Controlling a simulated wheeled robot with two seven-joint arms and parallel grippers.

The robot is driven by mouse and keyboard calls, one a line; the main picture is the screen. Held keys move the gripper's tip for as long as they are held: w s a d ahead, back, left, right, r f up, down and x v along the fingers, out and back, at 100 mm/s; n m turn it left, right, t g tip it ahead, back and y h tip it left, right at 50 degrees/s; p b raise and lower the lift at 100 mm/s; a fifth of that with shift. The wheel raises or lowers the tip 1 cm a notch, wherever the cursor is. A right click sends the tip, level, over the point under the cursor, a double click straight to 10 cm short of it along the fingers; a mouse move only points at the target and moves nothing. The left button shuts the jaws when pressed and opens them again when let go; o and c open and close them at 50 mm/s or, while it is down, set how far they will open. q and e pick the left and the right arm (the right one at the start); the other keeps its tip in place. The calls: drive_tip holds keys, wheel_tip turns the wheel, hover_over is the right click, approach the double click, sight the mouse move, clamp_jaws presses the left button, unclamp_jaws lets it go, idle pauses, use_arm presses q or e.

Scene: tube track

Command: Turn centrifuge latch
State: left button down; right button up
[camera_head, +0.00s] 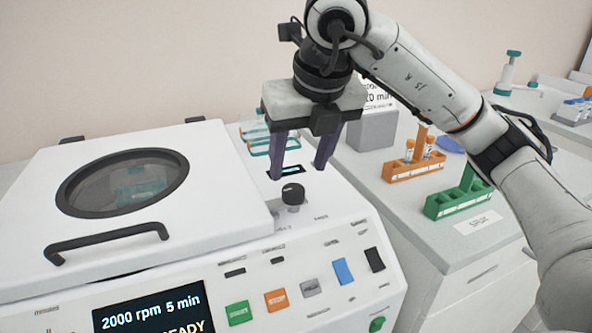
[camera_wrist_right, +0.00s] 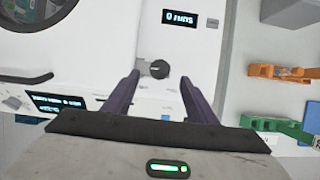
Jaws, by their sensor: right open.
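The white centrifuge (camera_head: 235,240) has its lid (camera_head: 70,225) down, with a round dark-rimmed window and a black bar handle. A dark round latch knob (camera_head: 292,194) sits on the top panel to the right of the lid. My right gripper (camera_head: 298,172) points down above and just behind the knob in the head view. It is open and empty. In the wrist view the knob (camera_wrist_right: 159,69) lies between the two purple fingers (camera_wrist_right: 159,78), near their tips; I cannot tell whether they touch it. My left gripper is not in view.
The front screen (camera_head: 155,313) reads 2000 rpm 5 min, READY. Several coloured buttons (camera_head: 276,300) line the front panel. A small display (camera_head: 286,171) lies behind the knob. Orange (camera_head: 413,170) and green (camera_head: 460,200) tube racks stand on the bench to the right.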

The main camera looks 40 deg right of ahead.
drive_tip(key=p+v, duration=0.1)
drive_tip(key=v, duration=0.3)
idle(0.4)
drive_tip(key=shift+r, duration=0.1)
